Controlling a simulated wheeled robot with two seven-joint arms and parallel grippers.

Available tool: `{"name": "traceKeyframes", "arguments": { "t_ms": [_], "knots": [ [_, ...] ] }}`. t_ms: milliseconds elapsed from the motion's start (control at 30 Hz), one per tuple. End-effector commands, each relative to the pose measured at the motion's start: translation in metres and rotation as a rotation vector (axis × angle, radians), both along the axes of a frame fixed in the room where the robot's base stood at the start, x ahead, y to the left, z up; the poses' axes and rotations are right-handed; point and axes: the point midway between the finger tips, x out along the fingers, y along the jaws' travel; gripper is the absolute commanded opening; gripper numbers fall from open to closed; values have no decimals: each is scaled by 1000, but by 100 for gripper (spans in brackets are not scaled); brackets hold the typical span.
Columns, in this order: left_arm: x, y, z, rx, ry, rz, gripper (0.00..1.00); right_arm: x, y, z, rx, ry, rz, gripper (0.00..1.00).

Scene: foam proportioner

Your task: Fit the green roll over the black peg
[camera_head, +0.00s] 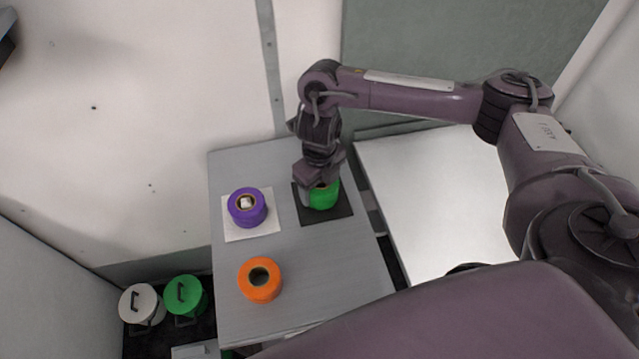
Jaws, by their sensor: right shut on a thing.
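The green roll (324,197) is at the black square base (338,213) on the right side of the grey table. My right gripper (318,187) points down over the roll and is shut on it. The black peg is not visible; the roll and gripper cover the middle of the black base. I cannot tell whether the roll is around the peg or rests fully on the base. My left gripper is not in view.
A purple roll (240,214) sits around a white peg (246,202) on a white square base (235,232). An orange roll (259,287) lies on the grey table (300,262). White (140,307) and green (184,297) lidded containers stand on the floor at lower left.

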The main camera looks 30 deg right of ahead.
Motion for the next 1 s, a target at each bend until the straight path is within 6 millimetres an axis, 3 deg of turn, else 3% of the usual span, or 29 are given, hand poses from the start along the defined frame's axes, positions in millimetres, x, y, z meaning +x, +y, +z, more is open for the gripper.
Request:
{"name": "traceKeyframes", "arguments": {
  "t_ms": [600, 633, 667, 1000],
  "knots": [
    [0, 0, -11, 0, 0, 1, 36, 0, 0, -13, 0, -1, 0, 44],
    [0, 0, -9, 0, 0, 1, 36, 0, 0, -12, 0, -1, 0, 73],
    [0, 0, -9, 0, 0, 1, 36, 0, 0, -11, 0, -1, 0, 77],
    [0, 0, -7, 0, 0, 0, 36, 0, 0, -9, 0, 0, 0, 78]
  ]
}}
